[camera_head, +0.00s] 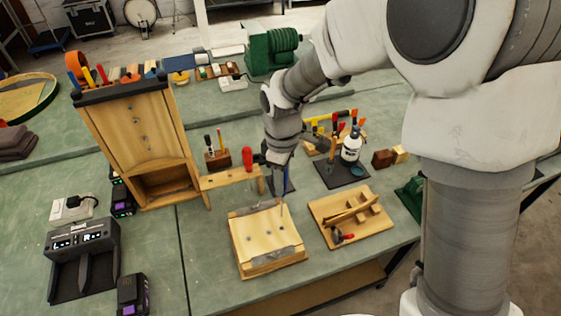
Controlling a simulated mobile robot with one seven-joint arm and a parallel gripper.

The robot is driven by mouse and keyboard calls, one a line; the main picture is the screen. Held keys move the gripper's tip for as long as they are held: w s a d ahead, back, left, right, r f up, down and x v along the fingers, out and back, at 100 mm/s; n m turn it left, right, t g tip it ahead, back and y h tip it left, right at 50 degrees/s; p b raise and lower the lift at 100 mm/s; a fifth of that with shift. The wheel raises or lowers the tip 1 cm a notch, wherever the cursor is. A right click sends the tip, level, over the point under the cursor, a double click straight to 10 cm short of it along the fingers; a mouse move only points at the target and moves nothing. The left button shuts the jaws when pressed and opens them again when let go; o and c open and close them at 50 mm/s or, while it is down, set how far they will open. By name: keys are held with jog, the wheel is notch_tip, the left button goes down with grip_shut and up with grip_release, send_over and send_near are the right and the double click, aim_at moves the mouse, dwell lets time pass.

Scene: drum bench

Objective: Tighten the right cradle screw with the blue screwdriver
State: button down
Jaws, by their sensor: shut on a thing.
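My gripper (279,176) points down over the bench, just behind the back right corner of a pale wooden cradle block (265,236). It is shut on the blue screwdriver (288,183), of which only a little blue shows beside the jaws. The screwdriver's tip is too small to make out, so I cannot tell whether it touches a screw. The block has grey strips along its back and front edges and small dark dots on its top. The right cradle screw cannot be made out clearly.
A wooden rack (220,181) with a red-handled tool (247,158) stands left of my gripper. A wooden tray (353,219) lies right of the block. A bottle (351,146) stands behind it on a dark mat. A charger (83,247) sits at the left.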

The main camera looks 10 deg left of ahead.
jog(key=shift+f+b, duration=1.9)
jog(key=shift+f, duration=0.75)
jog(key=n+p, duration=0.1)
jog(key=n, duration=0.4)
jog(key=n+p, duration=0.2)
jog(key=n, duration=0.1)
jog(key=shift+r, duration=0.15)
jog(key=shift+n+p, duration=0.45)
jog(key=shift+n, duration=0.45)
jog(key=shift+f, duration=0.2)
jog(key=shift+f+b, duration=0.35)
jog(key=m+b, duration=0.1)
jog(key=m, duration=0.1)
jog(key=shift+f+m, duration=0.15)
jog(key=shift+m, duration=0.15)
jog(key=shift+r+m+b, duration=0.2)
jog(key=shift+m+b, duration=0.3)
jog(key=shift+m, duration=0.7)
